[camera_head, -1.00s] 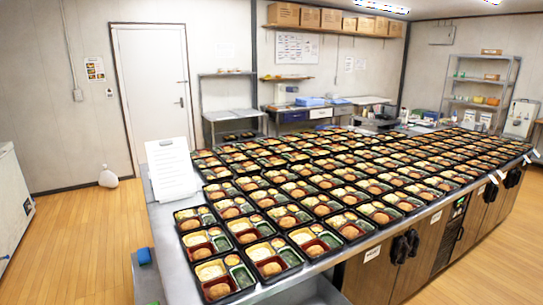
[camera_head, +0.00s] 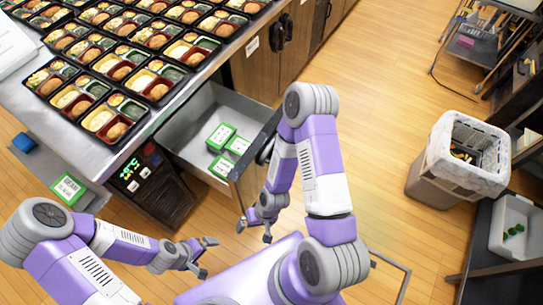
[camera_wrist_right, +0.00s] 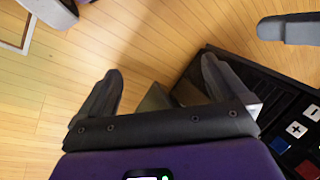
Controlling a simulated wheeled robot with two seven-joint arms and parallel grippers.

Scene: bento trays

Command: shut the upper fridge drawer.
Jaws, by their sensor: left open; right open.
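The open fridge drawer (camera_head: 186,133) juts out from under the counter in the head view. It is a grey bin with a brown front panel (camera_head: 252,158), and green-and-white packs (camera_head: 222,137) lie inside. My right gripper (camera_head: 254,231) is open and empty, in front of the drawer front and apart from it. My left gripper (camera_head: 206,257) is open and empty, further left and nearer my body. In the right wrist view the right gripper's two fingers (camera_wrist_right: 163,90) are spread with nothing between them. My right forearm stands close to the drawer front's right end.
Filled bento trays (camera_head: 118,67) cover the counter. A lined bin (camera_head: 440,170) stands on the floor at right, with shelving beyond.

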